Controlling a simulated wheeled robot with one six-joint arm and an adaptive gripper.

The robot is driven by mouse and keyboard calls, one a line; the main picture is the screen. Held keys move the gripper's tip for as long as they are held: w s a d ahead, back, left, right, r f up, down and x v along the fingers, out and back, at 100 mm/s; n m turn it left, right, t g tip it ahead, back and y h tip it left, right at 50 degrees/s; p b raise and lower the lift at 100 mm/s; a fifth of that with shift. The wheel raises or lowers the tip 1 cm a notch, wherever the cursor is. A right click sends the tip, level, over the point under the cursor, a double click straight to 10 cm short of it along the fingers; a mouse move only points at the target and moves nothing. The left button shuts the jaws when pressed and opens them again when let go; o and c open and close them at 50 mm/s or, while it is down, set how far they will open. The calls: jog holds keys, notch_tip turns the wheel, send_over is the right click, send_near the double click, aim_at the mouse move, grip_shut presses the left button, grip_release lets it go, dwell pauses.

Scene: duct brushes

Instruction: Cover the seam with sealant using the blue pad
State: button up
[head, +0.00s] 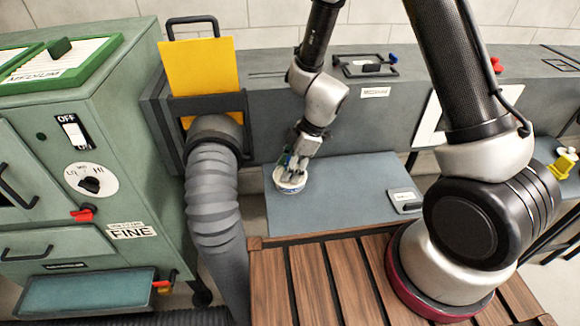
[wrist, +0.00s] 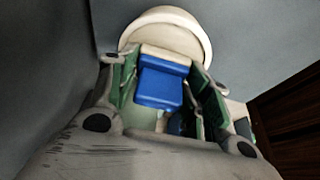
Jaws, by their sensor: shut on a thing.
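My gripper (head: 292,172) points down at the left part of the grey work surface (head: 345,205). In the wrist view my gripper (wrist: 158,68) is shut on the blue pad (wrist: 160,88), which sits between its green-lined fingers. A round white tub (head: 290,184) is right under the fingers; its pale rim (wrist: 170,16) shows just beyond the pad in the wrist view. The pad is at or over the tub; I cannot tell whether it touches what is inside. The gripper hides much of the tub's inside. I cannot make out the seam or any sealant on it.
A grey ribbed hose (head: 212,195) and yellow plate (head: 203,66) stand left of the work surface. A green machine (head: 100,150) fills the left. A small pale box (head: 405,200) lies at the surface's right end. The surface's middle is clear.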

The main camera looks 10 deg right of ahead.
jog(key=shift+r, duration=3.45)
jog(key=shift+c, duration=0.2)
